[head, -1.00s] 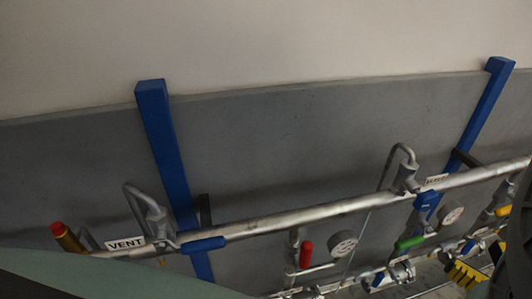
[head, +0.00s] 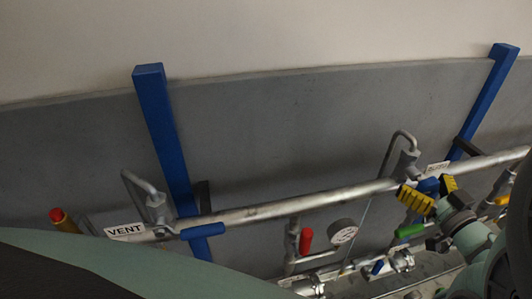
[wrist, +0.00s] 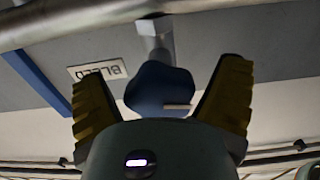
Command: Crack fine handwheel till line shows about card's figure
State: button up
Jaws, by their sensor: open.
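The blue handwheel (wrist: 155,88) hangs on a short metal stem under the pipe in the wrist view, beside an upside-down BLEED label (wrist: 96,72). My gripper (wrist: 161,75) is open, its yellow fingers on either side of the handwheel with gaps to both. In the head view my gripper (head: 434,190) is at the right part of the pipe, and the blue handwheel (head: 428,186) shows partly behind the fingers. A round white gauge (head: 343,232) sits below the pipe; its reading is too small to tell. No card with a figure can be made out.
The long metal pipe (head: 290,213) runs across blue posts (head: 165,140). A VENT label (head: 125,230), a red handle (head: 306,240), a green handle (head: 409,231) and a red-capped yellow fitting (head: 65,221) are nearby. Open wall lies above the pipe.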

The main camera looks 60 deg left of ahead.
jog(key=shift+w+a, duration=0.1)
jog(key=shift+a, duration=0.2)
jog(key=shift+c, duration=0.4)
jog(key=c, duration=1.2)
jog(key=shift+d+f, duration=0.1)
